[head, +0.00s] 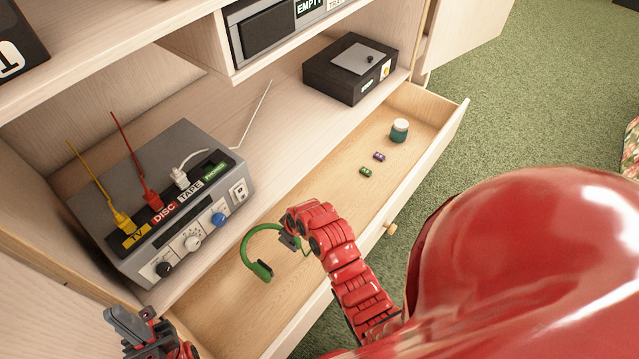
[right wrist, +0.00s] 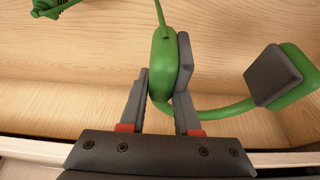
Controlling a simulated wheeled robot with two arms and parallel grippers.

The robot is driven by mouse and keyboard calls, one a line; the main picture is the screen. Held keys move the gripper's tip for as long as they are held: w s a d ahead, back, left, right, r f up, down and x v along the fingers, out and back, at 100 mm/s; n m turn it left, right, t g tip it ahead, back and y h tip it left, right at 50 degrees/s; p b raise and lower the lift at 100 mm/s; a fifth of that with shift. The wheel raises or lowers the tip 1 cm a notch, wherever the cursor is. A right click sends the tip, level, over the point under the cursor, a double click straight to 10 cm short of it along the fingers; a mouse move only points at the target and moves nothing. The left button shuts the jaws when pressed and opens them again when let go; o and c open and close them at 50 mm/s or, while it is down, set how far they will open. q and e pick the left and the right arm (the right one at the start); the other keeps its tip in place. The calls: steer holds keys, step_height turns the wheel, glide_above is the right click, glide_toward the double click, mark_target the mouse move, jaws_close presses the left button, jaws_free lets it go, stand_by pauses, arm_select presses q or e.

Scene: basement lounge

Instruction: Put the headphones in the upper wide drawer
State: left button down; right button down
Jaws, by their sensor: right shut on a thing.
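The green headphones (head: 262,230) with dark ear pads are inside the outline of the open wide drawer (head: 420,112). My right gripper (head: 293,236) is shut on one green ear cup, which sits between the fingers in the right wrist view (right wrist: 163,60). The other ear cup (right wrist: 285,75) hangs free at the right there. I cannot tell whether the headphones touch the drawer floor. My left gripper (head: 135,322) is at the bottom left, away from the headphones; its finger gap is unclear.
A teal jar (head: 399,130), a purple piece (head: 379,156) and a green piece (head: 365,171) lie in the drawer's far part. Above it, a grey switch box (head: 165,205) with coloured plugs and a black box (head: 350,70) stand on the shelf. The drawer floor's middle is clear.

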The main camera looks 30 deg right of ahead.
step_height(320, 180, down, 6)
steer(key=shift+r, duration=0.25)
steer(key=shift+w+f, duration=0.1)
steer(key=shift+f, duration=2.05)
steer(key=shift+f+b, duration=0.2)
steer(key=shift+b, duration=0.15)
steer(key=c, duration=0.6)
jaws_free()
steer(key=shift+r, duration=0.15)
